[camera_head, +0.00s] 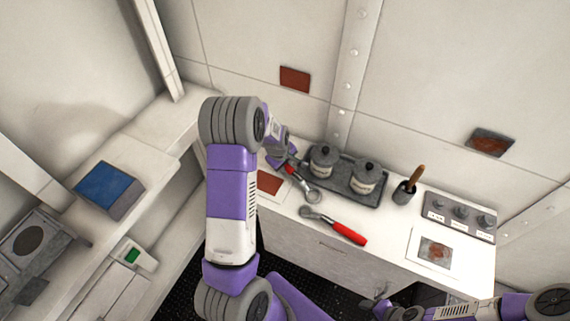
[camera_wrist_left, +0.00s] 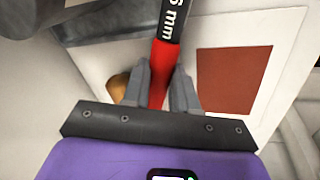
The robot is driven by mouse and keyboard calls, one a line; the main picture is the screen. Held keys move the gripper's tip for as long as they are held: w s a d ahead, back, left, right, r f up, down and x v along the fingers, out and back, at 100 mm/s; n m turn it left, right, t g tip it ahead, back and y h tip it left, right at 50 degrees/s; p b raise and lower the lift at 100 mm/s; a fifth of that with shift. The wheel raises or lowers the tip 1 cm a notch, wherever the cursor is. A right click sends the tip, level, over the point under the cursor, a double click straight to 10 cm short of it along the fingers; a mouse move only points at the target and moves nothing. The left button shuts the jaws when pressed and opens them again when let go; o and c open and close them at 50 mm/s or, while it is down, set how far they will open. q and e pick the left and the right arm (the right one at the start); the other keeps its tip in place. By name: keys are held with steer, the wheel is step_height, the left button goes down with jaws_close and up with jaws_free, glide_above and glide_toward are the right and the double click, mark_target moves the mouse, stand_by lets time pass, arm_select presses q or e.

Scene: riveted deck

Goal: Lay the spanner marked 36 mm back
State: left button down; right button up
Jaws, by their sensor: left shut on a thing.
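My left gripper (camera_head: 284,160) is shut on the red handle of a spanner (camera_head: 312,196) over the left part of the white counter. In the left wrist view the red handle (camera_wrist_left: 158,78) runs between the two fingers (camera_wrist_left: 160,85). Its black band reads "6 mm", with any digit before it cut off. A second spanner with a red handle (camera_head: 348,234) lies on the counter at the front; I cannot read its marking. My right gripper (camera_head: 385,308) shows small and dark at the bottom edge; its jaws are unclear.
A white sheet with a red-brown patch (camera_head: 269,184) lies beside the held spanner. A grey tray (camera_head: 340,193) bears two lidded pots. A dark cup (camera_head: 403,194), a knob panel (camera_head: 459,214) and another sheet (camera_head: 416,260) are farther right. A blue-topped box (camera_head: 104,184) stands left.

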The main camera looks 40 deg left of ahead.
arm_select(q)
steer(key=shift+f, duration=0.1)
steer(key=c, duration=0.9)
jaws_free()
steer(key=shift+r, duration=0.3)
steer(key=p+v, duration=0.1)
steer(key=v, duration=1)
steer(key=shift+s+r+p, duration=0.2)
steer(key=shift+r+p, duration=0.1)
steer(key=shift+r, duration=0.05)
